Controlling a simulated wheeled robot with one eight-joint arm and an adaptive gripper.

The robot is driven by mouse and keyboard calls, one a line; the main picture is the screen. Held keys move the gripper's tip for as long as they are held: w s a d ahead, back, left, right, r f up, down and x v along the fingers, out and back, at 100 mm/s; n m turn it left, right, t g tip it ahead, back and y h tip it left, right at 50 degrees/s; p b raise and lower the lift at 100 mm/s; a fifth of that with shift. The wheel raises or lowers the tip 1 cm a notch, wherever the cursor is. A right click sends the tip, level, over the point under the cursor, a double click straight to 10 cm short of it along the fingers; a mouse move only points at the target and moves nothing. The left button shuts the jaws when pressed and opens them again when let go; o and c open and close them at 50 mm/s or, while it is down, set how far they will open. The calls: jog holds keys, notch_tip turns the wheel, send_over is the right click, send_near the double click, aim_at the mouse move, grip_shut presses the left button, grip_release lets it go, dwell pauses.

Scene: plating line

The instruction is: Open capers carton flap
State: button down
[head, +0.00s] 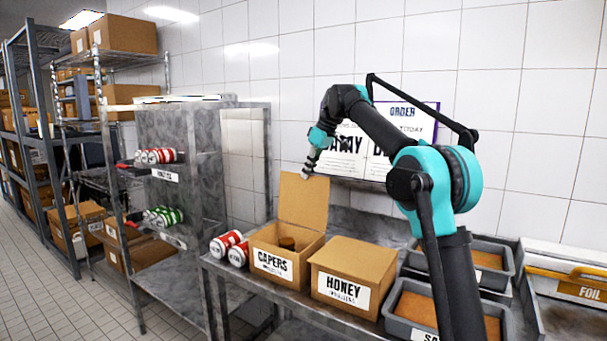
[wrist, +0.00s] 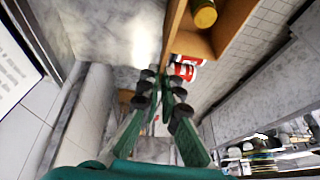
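The capers carton (head: 262,265) stands on the metal counter with its label facing front. Its flap (head: 303,200) stands upright at the back, and the carton is open. A dark-lidded jar (head: 287,243) shows inside, and a yellowish lid (wrist: 203,14) shows in the wrist view. In the wrist view, my gripper's fingertips (wrist: 160,76) are close together beside the flap's edge (wrist: 174,30). The fingers look shut, with nothing clearly held. I cannot tell whether they touch the flap.
The closed honey carton (head: 350,275) stands right of the capers carton. Red-and-white cans (head: 228,245) lie to its left. Grey bins (head: 410,305) and a foil box (head: 575,285) are farther right. An order board (head: 402,140) hangs on the wall behind my arm.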

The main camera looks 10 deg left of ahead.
jog(key=shift+w+d+f, duration=0.15)
jog(key=shift+w+d, duration=0.15)
jog(key=shift+w, duration=0.3)
jog(key=c, duration=1.7)
grip_release()
jog(key=shift+c, duration=0.2)
jog(key=v, duration=0.7)
jog(key=shift+r, duration=0.2)
